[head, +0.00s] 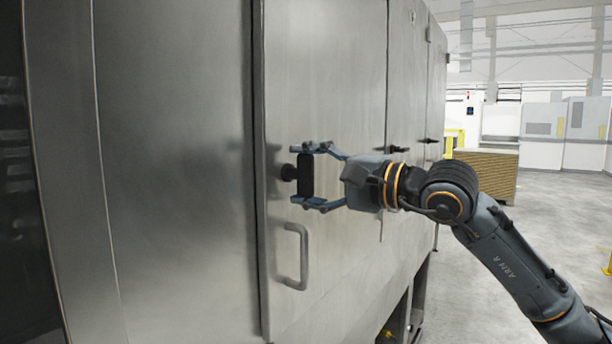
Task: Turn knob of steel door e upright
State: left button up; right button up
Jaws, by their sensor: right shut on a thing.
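The steel door (325,100) stands shut in the washer's side, in the middle of the head view. Its black knob (289,172) sits near the door's left edge, above the curved steel handle (302,258). The knob's dark grip stands tall in the picture. My right gripper (308,175) comes in from the right, with one finger above the grip and one below. It is shut on the knob. The fingers partly cover the knob's ends. My left gripper is not in view.
More steel doors with black knobs (399,149) (429,140) run along the washer to the right. A brown slatted crate (488,173) stands beyond my right arm. Grey floor (560,215) is open at the right, with pale cabinets (565,130) behind.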

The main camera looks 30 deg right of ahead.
aim_at(312, 177)
jog(key=o, duration=1.2)
jog(key=shift+c, duration=0.2)
jog(key=shift+s+d+f, duration=0.15)
jog(key=shift+s+d, duration=0.25)
jog(key=shift+s, duration=0.1)
jog(key=shift+s+d, duration=0.1)
jog(key=shift+s, duration=1.1)
jog(key=shift+s+d, duration=0.4)
jog(key=shift+s, duration=0.05)
jog(key=shift+v, duration=1.4)
